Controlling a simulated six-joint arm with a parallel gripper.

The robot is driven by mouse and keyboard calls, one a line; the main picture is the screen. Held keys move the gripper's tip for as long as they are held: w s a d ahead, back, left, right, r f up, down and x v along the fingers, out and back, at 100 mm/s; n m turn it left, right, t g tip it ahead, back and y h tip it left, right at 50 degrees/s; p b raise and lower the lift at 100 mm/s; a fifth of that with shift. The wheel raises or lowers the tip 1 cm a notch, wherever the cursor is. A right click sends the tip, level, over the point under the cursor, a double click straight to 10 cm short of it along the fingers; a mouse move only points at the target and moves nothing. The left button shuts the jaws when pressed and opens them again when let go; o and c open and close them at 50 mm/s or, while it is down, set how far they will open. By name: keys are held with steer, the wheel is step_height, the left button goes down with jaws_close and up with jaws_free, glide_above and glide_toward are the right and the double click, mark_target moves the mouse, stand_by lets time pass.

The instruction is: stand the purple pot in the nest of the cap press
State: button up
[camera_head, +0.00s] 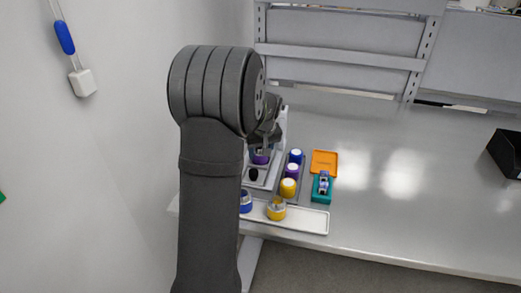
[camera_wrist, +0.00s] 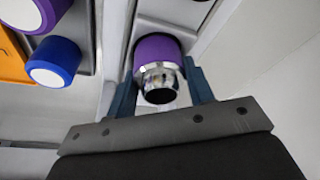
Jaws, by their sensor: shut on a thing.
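The purple pot (camera_wrist: 157,50) has a purple body and a shiny chrome neck with a dark opening. My gripper (camera_wrist: 160,70) is shut on it, with one blue finger on each side. In the head view the purple pot (camera_head: 260,158) shows below my gripper (camera_head: 262,146), at the pale cap press (camera_head: 282,125), which is partly hidden behind my arm. The nest is not clearly seen, and I cannot tell whether the pot's base touches it.
Blue (camera_head: 296,156), purple (camera_head: 292,170) and yellow (camera_head: 289,187) white-topped items stand in a row right of the press. A white tray (camera_head: 312,221) in front holds blue and yellow pots.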

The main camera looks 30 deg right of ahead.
stand_by(0.4)
steer(key=o, duration=1.6)
steer(key=shift+r, duration=4)
steer(key=shift+f, duration=0.1)
steer(key=shift+f, duration=3.7)
steer(key=shift+r, duration=0.1)
